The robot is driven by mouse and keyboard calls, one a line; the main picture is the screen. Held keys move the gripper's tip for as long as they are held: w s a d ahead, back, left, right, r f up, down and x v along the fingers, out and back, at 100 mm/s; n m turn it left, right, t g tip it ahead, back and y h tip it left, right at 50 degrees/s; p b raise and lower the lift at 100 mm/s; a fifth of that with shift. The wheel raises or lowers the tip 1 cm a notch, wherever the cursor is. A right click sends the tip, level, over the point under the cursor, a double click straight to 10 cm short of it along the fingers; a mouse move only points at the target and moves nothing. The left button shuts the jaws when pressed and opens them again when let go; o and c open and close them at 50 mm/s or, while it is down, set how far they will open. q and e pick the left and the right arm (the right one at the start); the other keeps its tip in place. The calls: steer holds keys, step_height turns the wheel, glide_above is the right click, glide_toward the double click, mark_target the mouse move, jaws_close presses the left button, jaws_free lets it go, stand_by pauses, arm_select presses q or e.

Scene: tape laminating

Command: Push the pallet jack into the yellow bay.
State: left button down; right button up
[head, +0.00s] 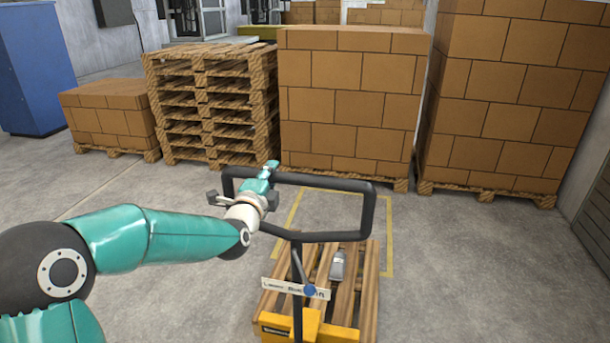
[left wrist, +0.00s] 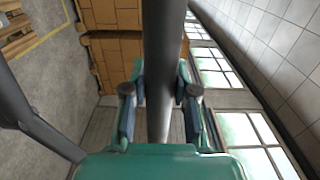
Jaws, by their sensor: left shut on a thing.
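The pallet jack (head: 275,331) is in front of me in the head view, with a yellow body and a black loop handle (head: 369,210). A wooden pallet (head: 368,290) sits over its forks and carries a small grey object (head: 338,265). The yellow bay (head: 390,235) is a painted outline on the floor; the pallet's far end overlaps its near part. My left gripper (head: 268,172) is shut on the left part of the handle's loop. In the left wrist view the dark bar (left wrist: 161,70) runs between its fingers. My right gripper is out of view.
Behind the bay stands a tall box stack (head: 350,100) on a pallet, with a taller one (head: 500,100) to its right. Empty stacked pallets (head: 210,100), a low box stack (head: 112,112) and a blue cabinet (head: 35,70) stand left. Floor left of the jack is clear.

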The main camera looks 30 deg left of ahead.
arm_select(q)
steer(key=shift+w+f, duration=0.1)
steer(key=shift+f, duration=0.1)
steer(key=p+x, duration=0.2)
steer(key=x, duration=0.7)
stand_by(0.5)
